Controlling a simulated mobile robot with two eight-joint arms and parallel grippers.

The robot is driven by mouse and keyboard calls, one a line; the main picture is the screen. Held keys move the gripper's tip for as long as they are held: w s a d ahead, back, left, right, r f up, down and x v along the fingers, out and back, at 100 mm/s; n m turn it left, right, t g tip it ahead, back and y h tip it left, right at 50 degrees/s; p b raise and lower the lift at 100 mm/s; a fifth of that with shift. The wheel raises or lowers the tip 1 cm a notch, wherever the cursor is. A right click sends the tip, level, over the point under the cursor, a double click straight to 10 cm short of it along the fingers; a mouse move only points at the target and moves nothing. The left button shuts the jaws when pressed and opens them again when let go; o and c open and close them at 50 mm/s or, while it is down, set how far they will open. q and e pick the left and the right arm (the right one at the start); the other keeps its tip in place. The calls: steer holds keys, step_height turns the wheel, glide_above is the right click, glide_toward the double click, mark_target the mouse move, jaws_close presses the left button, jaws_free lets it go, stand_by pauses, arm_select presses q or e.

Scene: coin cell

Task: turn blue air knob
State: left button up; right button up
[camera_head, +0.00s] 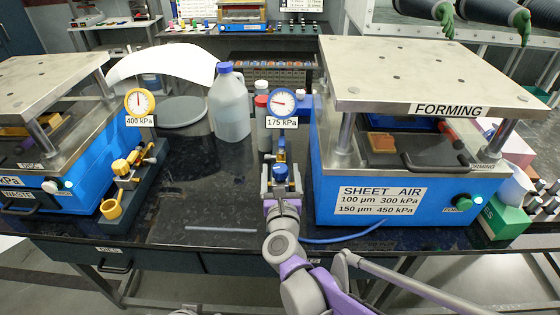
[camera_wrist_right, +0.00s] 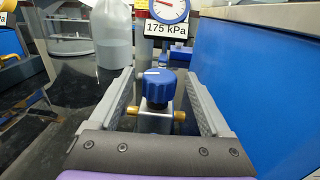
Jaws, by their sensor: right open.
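The blue air knob (camera_wrist_right: 159,88) sits upright on a silver valve body with brass side fittings, below a blue-rimmed gauge (camera_head: 283,103) labelled 175 kPa. In the head view the blue knob (camera_head: 281,172) shows just between the jaws of my right gripper (camera_head: 281,180). In the right wrist view my right gripper (camera_wrist_right: 158,100) is open, with one finger on each side of the knob and a visible gap on both sides. The sheet air sign (camera_head: 380,200) on the blue forming press reads 100 µm 300 kPa and 150 µm 450 kPa. My left gripper is not in view.
The blue forming press (camera_head: 330,190) stands close to the right of my right gripper. A translucent jug (camera_head: 229,105) stands behind on the left. A yellow valve assembly (camera_head: 125,175) and 400 kPa gauge (camera_head: 139,102) are farther left. A grey rod (camera_head: 220,229) lies on the dark bench.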

mark_target(280, 164)
steer(key=shift+w+a, duration=0.15)
steer(key=shift+w, duration=1.95)
jaws_close()
